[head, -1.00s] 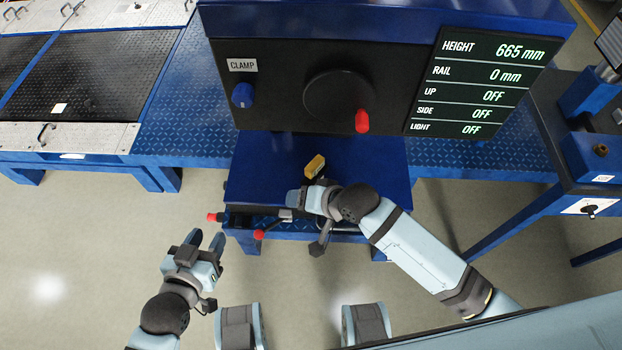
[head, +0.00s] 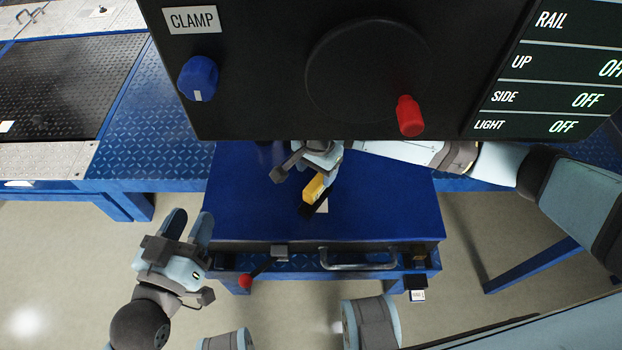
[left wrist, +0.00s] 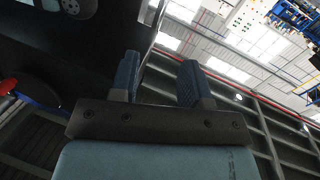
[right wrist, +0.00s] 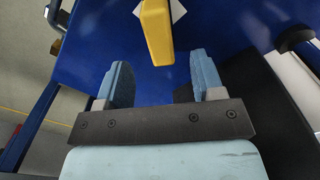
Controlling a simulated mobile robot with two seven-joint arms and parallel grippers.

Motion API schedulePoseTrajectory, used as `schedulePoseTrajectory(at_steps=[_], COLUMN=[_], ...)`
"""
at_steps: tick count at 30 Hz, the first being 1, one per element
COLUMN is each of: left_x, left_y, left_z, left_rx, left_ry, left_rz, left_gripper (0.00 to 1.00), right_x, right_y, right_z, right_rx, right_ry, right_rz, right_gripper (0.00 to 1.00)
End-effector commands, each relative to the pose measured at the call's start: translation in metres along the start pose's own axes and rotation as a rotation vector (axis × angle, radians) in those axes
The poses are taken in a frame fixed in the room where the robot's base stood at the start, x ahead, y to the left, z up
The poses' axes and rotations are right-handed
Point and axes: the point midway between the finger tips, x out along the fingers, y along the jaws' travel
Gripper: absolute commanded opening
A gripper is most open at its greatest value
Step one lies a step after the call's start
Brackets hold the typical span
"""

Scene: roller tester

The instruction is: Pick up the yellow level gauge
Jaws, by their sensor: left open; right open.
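The yellow level gauge (head: 314,187) is a small yellow block on the blue cabinet top, below the black control panel. It also shows in the right wrist view (right wrist: 157,32), just beyond the fingertips and between their lines. My right gripper (right wrist: 150,82) is open and empty, pointing at the gauge with a gap left. In the head view my right gripper (head: 322,160) is partly hidden under the panel's lower edge, right behind the gauge. My left gripper (head: 187,226) is open and empty over the floor, left of the cabinet.
The blue cabinet top (head: 245,205) is mostly clear around the gauge. The black panel overhangs it, with a blue clamp knob (head: 199,78) and a red handle (head: 410,116). A red-tipped lever (head: 246,281) and a bar handle (head: 358,264) stick out in front.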

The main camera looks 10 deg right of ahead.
Motion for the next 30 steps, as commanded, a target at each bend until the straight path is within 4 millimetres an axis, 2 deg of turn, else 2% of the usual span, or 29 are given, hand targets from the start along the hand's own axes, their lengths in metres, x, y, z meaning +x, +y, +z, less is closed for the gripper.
schedulePoseTrajectory(at_steps=[11, 16, 21, 27, 29, 30], left_x=[0.002, 0.002, 0.004, 0.004, 0.004, 0.004], left_y=[0.012, 0.021, 0.02, 0.02, 0.02, 0.02], left_z=[-0.021, -0.033, -0.022, -0.023, -0.023, -0.023], left_rx=[-0.019, -0.037, -0.041, -0.041, -0.041, -0.041], left_ry=[0.129, 0.221, 0.171, 0.166, 0.166, 0.166], left_rz=[0.049, 0.092, 0.096, 0.096, 0.096, 0.096], left_gripper=[0.43, 0.43, 0.43, 0.43, 0.43, 0.43], right_x=[0.032, 0.059, 0.076, 0.075, 0.075, 0.075], right_y=[0.0, -0.001, -0.001, -0.001, -0.001, -0.001], right_z=[0.0, -0.001, 0.0, 0.0, 0.0, 0.0], right_rx=[0.001, 0.002, 0.001, 0.001, 0.001, 0.001], right_ry=[0.002, 0.004, 0.002, 0.002, 0.002, 0.002], right_rz=[0.003, 0.002, 0.001, 0.0, 0.0, 0.001], right_gripper=[0.62, 0.62, 0.62, 0.62, 0.5, 0.41])
